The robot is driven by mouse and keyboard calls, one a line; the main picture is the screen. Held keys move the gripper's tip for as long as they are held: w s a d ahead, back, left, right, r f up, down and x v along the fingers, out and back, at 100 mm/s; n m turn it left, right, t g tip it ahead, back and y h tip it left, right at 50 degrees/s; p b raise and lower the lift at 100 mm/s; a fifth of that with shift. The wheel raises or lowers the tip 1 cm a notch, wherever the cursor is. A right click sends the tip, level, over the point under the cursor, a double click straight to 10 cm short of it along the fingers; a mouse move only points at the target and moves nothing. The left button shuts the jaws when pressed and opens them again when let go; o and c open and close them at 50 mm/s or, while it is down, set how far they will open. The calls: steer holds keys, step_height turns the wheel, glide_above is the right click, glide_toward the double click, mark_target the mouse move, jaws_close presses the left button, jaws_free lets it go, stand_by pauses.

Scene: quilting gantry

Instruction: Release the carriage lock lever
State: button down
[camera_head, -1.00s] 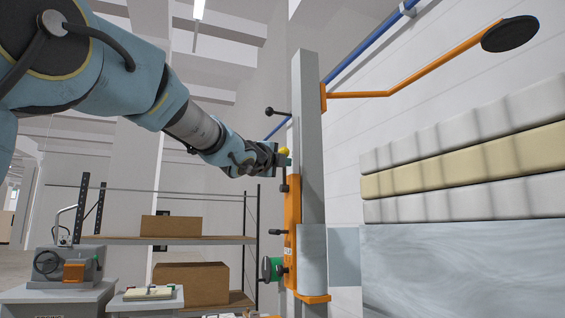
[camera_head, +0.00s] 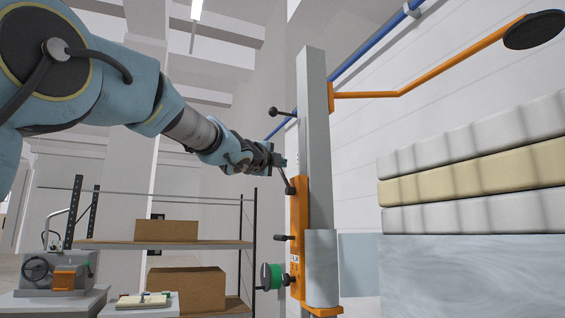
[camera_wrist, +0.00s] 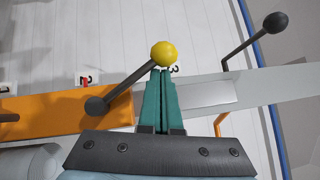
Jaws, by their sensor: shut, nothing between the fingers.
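A lever with a yellow ball knob (camera_wrist: 164,54) is pivoted on the orange carriage (camera_wrist: 60,112) and slants up to the right in the wrist view. My gripper (camera_wrist: 162,72) has its teal fingers together, with the tips at the underside of the knob; I cannot tell whether they touch. In the head view my gripper (camera_head: 282,161) is beside the grey post, above the orange carriage (camera_head: 299,225). The lever's grey shaft (camera_head: 287,180) shows there, tilted, and its knob is hidden.
Another lever with a black knob (camera_head: 273,111) juts from the grey post (camera_head: 315,130) above my gripper. A green spool (camera_head: 272,277) sits lower on the carriage. An orange arm (camera_head: 430,78) reaches right. Shelving (camera_head: 160,243) stands behind.

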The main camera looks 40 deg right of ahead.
steer(key=shift+w+d+f, duration=0.2)
steer(key=shift+w+d, duration=0.05)
steer(key=shift+w, duration=0.3)
steer(key=shift+w+d+f, duration=0.15)
steer(key=shift+w+d, duration=0.05)
steer(key=shift+w, duration=0.35)
steer(key=shift+w+f, duration=0.1)
steer(key=shift+s+d+r+p, duration=0.15)
steer(key=shift+s+r+p, duration=0.1)
steer(key=shift+r+p, duration=0.2)
steer(key=s+r+p, duration=0.1)
steer(key=s+r, duration=0.1)
steer(key=shift+d+r+p, duration=0.3)
steer(key=shift+d+p, duration=0.05)
steer(key=shift+d, duration=0.05)
steer(key=s+a+r+p, duration=0.1)
steer(key=a+r, duration=0.3)
steer(key=a, duration=0.4)
steer(key=shift+s+a+r+p, duration=0.15)
steer(key=shift+r+p, duration=0.2)
steer(key=shift+p, duration=0.05)
